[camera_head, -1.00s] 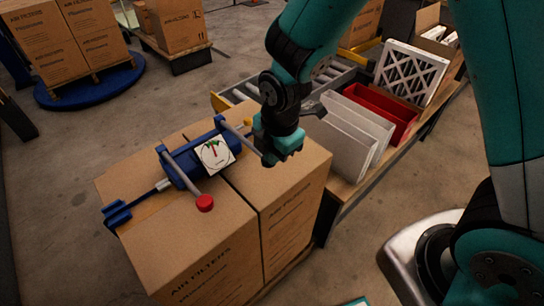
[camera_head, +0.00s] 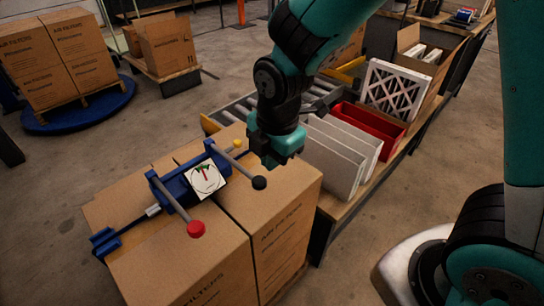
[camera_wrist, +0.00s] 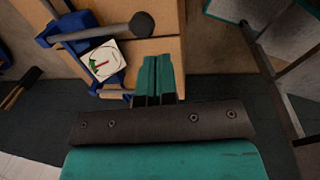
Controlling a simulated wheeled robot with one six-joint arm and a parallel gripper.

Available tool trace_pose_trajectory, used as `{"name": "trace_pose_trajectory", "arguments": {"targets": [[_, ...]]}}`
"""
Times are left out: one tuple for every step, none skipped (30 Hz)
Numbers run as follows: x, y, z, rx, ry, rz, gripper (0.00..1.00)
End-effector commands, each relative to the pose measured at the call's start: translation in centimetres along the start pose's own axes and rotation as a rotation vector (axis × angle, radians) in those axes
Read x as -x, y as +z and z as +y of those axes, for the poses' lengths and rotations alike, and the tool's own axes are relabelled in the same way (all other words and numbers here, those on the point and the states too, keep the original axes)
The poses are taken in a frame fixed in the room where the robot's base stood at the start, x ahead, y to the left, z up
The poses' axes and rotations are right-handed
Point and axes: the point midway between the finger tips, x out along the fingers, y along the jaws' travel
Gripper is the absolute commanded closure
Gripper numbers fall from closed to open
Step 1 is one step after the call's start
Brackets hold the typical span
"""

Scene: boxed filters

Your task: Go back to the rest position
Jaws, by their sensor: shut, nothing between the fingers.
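My gripper (camera_head: 277,160) is shut and empty in the head view, above the right part of the boxes and just right of a blue strapping tool. Its closed teal fingers also show in the wrist view (camera_wrist: 157,78). The blue tool (camera_head: 182,187) lies on two cardboard boxes (camera_head: 190,255) labelled air filters. It has a white dial with a red needle, a lever with a red knob (camera_head: 196,228) and a lever with a black knob (camera_head: 260,183). The fingers look apart from the black knob (camera_wrist: 142,24) in the wrist view.
Grey-framed filters (camera_head: 335,155) and a red bin (camera_head: 368,131) stand on a bench to the right of my gripper. A white filter with a lattice (camera_head: 394,91) stands behind them. A roller conveyor (camera_head: 240,110) lies behind the boxes. Stacked cartons (camera_head: 60,50) stand on a blue turntable (camera_head: 80,110) at the back left.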

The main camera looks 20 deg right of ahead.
Motion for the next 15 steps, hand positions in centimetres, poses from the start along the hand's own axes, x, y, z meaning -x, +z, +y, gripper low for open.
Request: {"name": "trace_pose_trajectory", "arguments": {"targets": [[0.0,0.0,0.0,0.000,0.000,0.000,1.00],[0.0,0.0,0.0,0.000,0.000,0.000,1.00],[0.0,0.0,0.0,0.000,0.000,0.000,1.00],[0.0,0.0,0.0,0.000,0.000,0.000,1.00],[0.0,0.0,0.0,0.000,0.000,0.000,1.00],[0.0,0.0,0.0,0.000,0.000,0.000,1.00],[0.0,0.0,0.0,0.000,0.000,0.000,1.00],[0.0,0.0,0.0,0.000,0.000,0.000,1.00],[0.0,0.0,0.0,0.000,0.000,0.000,1.00],[0.0,0.0,0.0,0.000,0.000,0.000,1.00],[0.0,0.0,0.0,-0.002,0.001,0.001,1.00],[0.2,-0.1,0.0,-0.013,0.001,0.004,1.00],[0.5,-0.1,-0.1,-0.029,0.003,0.008,1.00],[0.9,-0.2,-0.2,-0.055,0.004,0.015,1.00],[1.8,-0.4,-0.5,-0.103,0.006,0.029,1.00]]}}
